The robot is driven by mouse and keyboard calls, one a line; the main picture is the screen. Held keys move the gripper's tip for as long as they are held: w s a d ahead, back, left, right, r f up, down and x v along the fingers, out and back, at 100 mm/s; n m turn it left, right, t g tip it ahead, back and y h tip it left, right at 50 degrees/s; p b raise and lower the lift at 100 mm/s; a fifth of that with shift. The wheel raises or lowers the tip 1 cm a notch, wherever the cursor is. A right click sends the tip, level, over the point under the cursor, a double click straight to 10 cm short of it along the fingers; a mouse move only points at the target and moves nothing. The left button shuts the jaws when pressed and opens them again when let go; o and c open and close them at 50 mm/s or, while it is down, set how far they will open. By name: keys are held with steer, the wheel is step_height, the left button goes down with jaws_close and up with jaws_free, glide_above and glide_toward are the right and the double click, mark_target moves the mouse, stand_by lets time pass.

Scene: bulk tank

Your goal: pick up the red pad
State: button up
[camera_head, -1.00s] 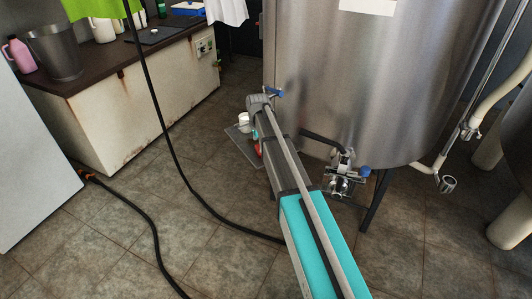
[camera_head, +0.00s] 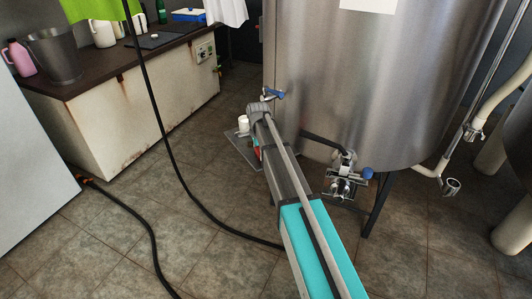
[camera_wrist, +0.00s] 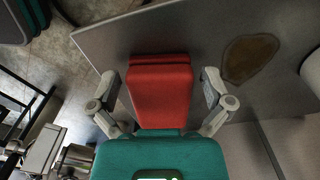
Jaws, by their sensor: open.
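The red pad (camera_wrist: 160,95) fills the middle of the wrist view, with its long side running away from my gripper's body. It lies over a grey plate (camera_wrist: 115,38). My gripper (camera_wrist: 159,84) is open, with one finger to the left of the pad and one to the right. A gap shows on both sides, and I cannot tell how far the fingertips are above the plate. In the head view only a sliver of red shows beside my arm, which hides the gripper and most of the pad.
The plate carries a brown stain (camera_wrist: 248,58) and a white container (camera_head: 243,123). The steel tank (camera_head: 380,80) stands close on the right, with a valve (camera_head: 345,175) low on it. A black hose (camera_head: 170,165) hangs across the floor on the left.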

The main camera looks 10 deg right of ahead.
steer(key=c, duration=0.9)
steer(key=shift+o, duration=0.2)
steer(key=shift+r, duration=0.25)
steer(key=shift+r+p, duration=0.75)
steer(key=shift+p, duration=0.3)
steer(key=s+r+p, duration=1.1)
steer(key=s, duration=0.3)
steer(key=shift+d, duration=0.25)
